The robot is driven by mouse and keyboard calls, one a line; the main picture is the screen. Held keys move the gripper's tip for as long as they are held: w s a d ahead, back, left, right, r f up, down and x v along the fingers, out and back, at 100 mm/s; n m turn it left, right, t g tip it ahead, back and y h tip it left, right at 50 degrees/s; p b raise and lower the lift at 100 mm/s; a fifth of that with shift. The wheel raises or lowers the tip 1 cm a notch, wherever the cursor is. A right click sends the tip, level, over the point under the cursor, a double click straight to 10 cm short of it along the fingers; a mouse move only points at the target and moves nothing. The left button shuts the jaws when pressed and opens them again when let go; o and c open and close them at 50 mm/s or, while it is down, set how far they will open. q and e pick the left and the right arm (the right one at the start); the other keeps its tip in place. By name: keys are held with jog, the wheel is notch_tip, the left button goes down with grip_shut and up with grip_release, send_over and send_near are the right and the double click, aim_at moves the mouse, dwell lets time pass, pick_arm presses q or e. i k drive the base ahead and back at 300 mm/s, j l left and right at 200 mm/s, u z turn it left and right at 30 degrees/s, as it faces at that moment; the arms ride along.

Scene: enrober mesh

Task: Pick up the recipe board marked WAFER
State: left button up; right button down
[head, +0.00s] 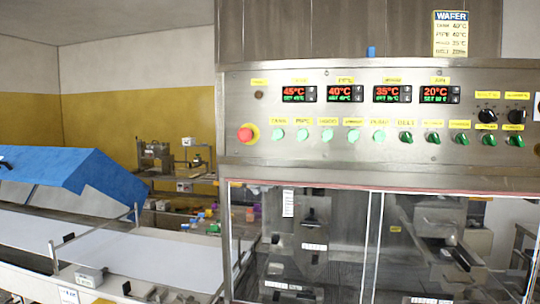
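The WAFER recipe board (451,34) is a small upright board with a dark blue header and lines of dark text on a cream and yellow face. In the head view it stands at the top right, at the top edge of the steel control panel (330,78). Its face is turned toward me and nothing covers it. Neither of my grippers shows in the head view.
Below the board are lit temperature displays (345,94), green knobs and a red emergency button (246,134). A small blue object (371,52) sits on the panel's top edge. Glazed doors (300,240) are underneath. A pale conveyor (150,262) and blue cover (75,172) are at left.

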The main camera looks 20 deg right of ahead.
aim_at(450, 29)
jog(key=k+j+z, duration=0.1)
jog(key=z, duration=1.45)
jog(key=k+l, duration=0.05)
jog(key=l, duration=0.05)
